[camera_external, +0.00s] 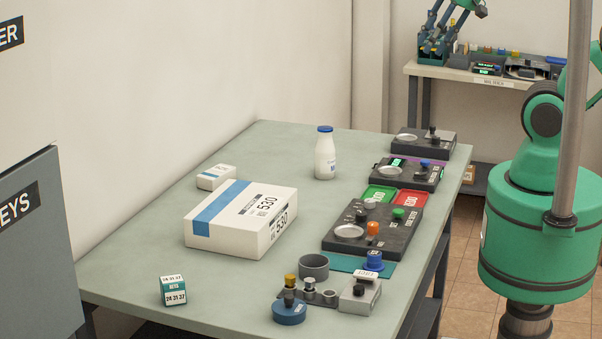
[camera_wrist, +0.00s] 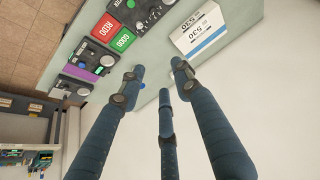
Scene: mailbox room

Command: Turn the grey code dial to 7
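I cannot tell for sure which knob is the grey code dial, as the markings are too small to read. A small grey box with a dark knob (camera_external: 359,289) sits at the table's near right. A dark unit with a grey plate and upright black knob (camera_external: 432,134) sits at the far right corner. Between them is a dark unit (camera_external: 407,174) with a green display. My gripper (camera_external: 433,52) hangs beyond the table's far end, away from all of them. In the wrist view its three blue fingers (camera_wrist: 160,77) are spread, with nothing between them.
The table (camera_external: 175,240) also holds a large white box (camera_external: 241,217), a blue-capped bottle (camera_external: 325,157), a small cube (camera_external: 173,290) and a black panel (camera_external: 371,228) with knobs. Green and red trays lie beyond that panel. A back shelf (camera_external: 480,80) carries more equipment. The table's far left is clear.

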